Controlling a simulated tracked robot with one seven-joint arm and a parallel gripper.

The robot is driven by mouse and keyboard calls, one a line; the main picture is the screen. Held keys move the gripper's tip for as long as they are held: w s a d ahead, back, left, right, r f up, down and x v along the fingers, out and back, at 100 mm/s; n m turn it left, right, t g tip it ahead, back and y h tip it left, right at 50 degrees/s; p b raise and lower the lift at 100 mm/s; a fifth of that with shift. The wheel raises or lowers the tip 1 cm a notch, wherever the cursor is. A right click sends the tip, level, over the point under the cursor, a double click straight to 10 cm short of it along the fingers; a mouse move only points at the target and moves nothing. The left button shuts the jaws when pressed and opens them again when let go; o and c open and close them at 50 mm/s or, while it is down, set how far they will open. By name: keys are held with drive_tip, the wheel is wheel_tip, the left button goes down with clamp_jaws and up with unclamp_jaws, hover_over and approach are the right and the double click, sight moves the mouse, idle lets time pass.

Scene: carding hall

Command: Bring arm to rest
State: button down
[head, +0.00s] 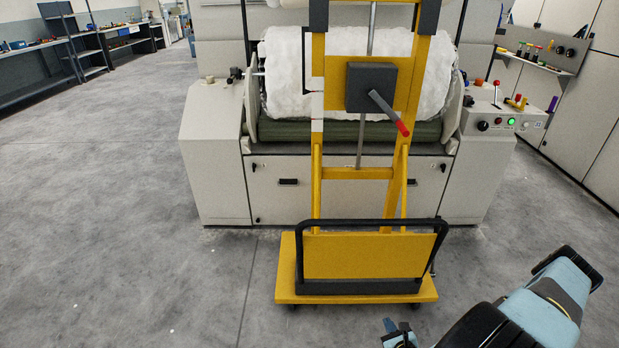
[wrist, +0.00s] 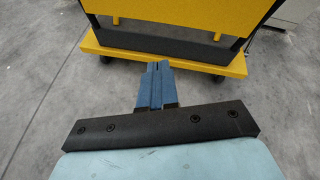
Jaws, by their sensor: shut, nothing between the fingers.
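My gripper (wrist: 156,70) is shut and empty, its blue fingers together in the wrist view, above the grey floor just in front of the yellow trolley's base. In the head view my arm comes in at the lower right, and my gripper (head: 396,336) shows at the bottom edge, partly cut off. The yellow trolley (head: 352,256) stands upright beyond it, with a black tube frame and a red-tipped lever. Its yellow base plate (wrist: 100,46) also shows in the wrist view. My gripper looks apart from the trolley.
Behind the trolley stands a beige carding machine (head: 215,150) with a white fibre roll (head: 285,75) and a control panel (head: 505,124) at its right. Benches (head: 75,45) line the far left wall; a shelf (head: 535,62) hangs at right. The floor at left (head: 110,190) is clear.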

drive_tip(key=w+d+r+n+g+y, duration=0.1)
drive_tip(key=w+d+r+n+g, duration=0.4)
drive_tip(key=w+d+r+n, duration=0.75)
wheel_tip(320, 180, up, 20)
drive_tip(key=w+n+g+h, duration=0.2)
drive_tip(key=w+n+h, duration=0.1)
drive_tip(key=n, duration=0.6)
drive_tip(key=s+a+r+n+h, duration=0.1)
drive_tip(key=s+a+r+n, duration=0.15)
drive_tip(key=r, duration=0.85)
drive_tip(key=s+a+r+n+h, duration=0.15)
drive_tip(key=s+a+r, duration=0.25)
drive_tip(key=r, duration=0.7)
drive_tip(key=s+a+r+n+y, duration=0.1)
drive_tip(key=s+a+r+n, duration=0.2)
drive_tip(key=s+r, duration=0.3)
drive_tip(key=s+a+r+n+y, duration=0.1)
drive_tip(key=s+a+r+n, duration=0.2)
drive_tip(key=s, duration=1)
wheel_tip(320, 180, up, 4)
drive_tip(key=shift+a+f+y, duration=0.1)
drive_tip(key=shift+a+y, duration=0.25)
drive_tip(key=shift+a, duration=0.75)
